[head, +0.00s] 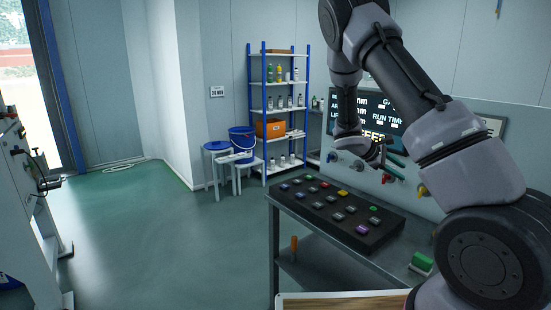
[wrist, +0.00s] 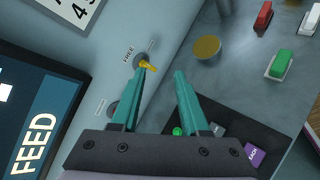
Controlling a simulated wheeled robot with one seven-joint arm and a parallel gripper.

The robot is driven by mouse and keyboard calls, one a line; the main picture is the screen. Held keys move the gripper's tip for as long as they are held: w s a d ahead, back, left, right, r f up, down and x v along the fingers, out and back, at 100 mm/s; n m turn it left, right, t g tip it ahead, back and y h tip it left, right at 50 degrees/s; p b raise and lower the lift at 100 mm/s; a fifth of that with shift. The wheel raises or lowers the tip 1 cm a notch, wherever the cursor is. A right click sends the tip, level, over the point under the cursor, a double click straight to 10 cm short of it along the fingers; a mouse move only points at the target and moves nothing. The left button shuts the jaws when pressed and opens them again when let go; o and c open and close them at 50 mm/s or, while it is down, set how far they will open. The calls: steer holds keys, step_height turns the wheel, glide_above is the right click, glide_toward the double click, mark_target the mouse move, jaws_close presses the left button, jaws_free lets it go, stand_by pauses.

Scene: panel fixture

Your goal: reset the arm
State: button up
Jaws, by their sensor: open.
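My gripper (wrist: 162,72) is open, with two teal fingers apart and nothing between them. In the head view my arm arches up from the right and bends down, and the gripper (head: 381,157) is in front of the panel (head: 462,122). A yellow knob (wrist: 148,66) beside the word FREE shows at the left fingertip in the wrist view. I cannot tell whether they touch. In the head view a yellow knob (head: 422,190) and a red knob (head: 386,178) are on the panel below the screen (head: 374,104). My arm hides part of the panel.
A dark button board (head: 325,213) with several coloured buttons lies on the grey bench below the gripper. A green rocker switch (head: 421,262) is at its right; it also shows in the wrist view (wrist: 281,64), with a red switch (wrist: 263,15). Shelves (head: 279,110) stand behind. The left floor is clear.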

steer(key=s+a+r+m+t+y, duration=0.2)
steer(key=s+a+r+m+y, duration=0.2)
steer(key=s+r, duration=0.5)
steer(key=s+a+r+m+t+y, duration=0.2)
steer(key=s+a+r+m+y, duration=0.3)
steer(key=s, duration=0.5)
steer(key=s+a+r+m+t+y, duration=0.2)
steer(key=s+a+r+m+y, duration=0.2)
steer(key=s+a+r, duration=0.4)
step_height(320, 180, up, 5)
steer(key=shift+s+a+f+m+y, duration=0.15)
steer(key=shift+s+m+y, duration=0.25)
steer(key=shift+s+m, duration=0.55)
